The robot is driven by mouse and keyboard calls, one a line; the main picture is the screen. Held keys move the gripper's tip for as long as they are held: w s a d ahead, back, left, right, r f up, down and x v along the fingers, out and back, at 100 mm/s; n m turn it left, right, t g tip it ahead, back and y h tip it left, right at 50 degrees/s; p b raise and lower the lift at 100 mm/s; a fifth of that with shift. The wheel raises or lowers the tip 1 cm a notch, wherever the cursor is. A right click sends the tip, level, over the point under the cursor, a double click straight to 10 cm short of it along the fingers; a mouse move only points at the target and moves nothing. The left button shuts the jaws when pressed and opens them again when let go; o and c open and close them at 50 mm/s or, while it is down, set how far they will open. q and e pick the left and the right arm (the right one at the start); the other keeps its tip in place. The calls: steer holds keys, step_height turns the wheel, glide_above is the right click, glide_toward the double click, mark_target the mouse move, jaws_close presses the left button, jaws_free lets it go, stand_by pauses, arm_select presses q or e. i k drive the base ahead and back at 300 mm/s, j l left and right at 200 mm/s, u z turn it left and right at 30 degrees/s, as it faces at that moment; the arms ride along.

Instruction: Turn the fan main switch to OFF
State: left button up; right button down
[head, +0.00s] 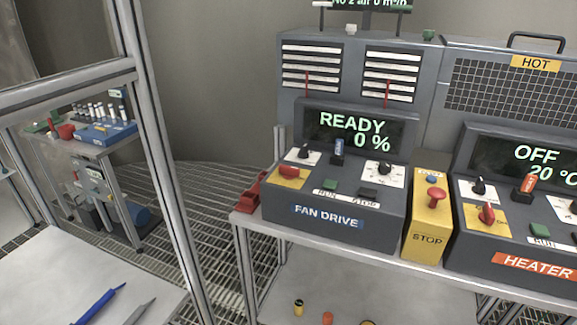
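The fan drive box (272,212), a dark grey console labelled FAN DRIVE, stands on the bench in the middle. Its display (352,132) reads READY 0 %. A red rotary switch on a yellow plate (291,173) sits at its left front; this looks like the main switch, but its position lettering is too small to read. Small black knobs on white plates, a blue-topped part (338,150), a green button (330,184) and a dark button (367,192) share the panel. Neither of my grippers shows in the head view.
A yellow STOP box (428,222) with a red mushroom button stands right of the fan drive. The heater box (470,245) beyond it has a similar red switch (487,214) and reads OFF 20 °C. A metal frame post (160,150) rises at left, beside a table (60,270).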

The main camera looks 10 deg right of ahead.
mark_target(287, 172)
steer(key=l+u, duration=0.6)
steer(key=u, duration=0.2)
steer(key=l+u, duration=0.4)
steer(key=k+j, duration=0.05)
steer(key=j, duration=0.1)
